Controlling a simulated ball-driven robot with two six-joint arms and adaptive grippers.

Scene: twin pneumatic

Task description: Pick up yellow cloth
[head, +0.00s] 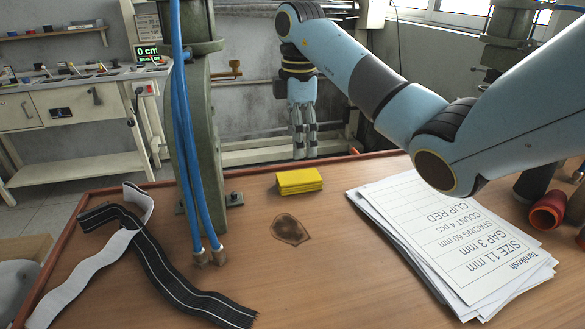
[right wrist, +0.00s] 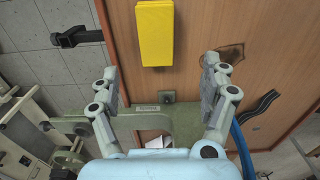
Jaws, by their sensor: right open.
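The yellow cloth (head: 299,181) is a small folded stack lying flat on the wooden table, near its far edge in the head view. It also shows in the right wrist view (right wrist: 155,33), at the top, ahead of the fingers and between their lines. My right gripper (head: 304,150) points down above the far side of the table, beyond the cloth and apart from it. In the right wrist view its two fingers (right wrist: 160,76) are spread wide with nothing between them. My left gripper is not in view.
A green metal column (head: 200,130) with blue hoses stands left of the cloth. A dark stain (head: 290,229) marks the table. A black and white strap (head: 165,268) lies at left. Printed sheets (head: 440,225) lie at right. A red cylinder (head: 547,210) sits at the right edge.

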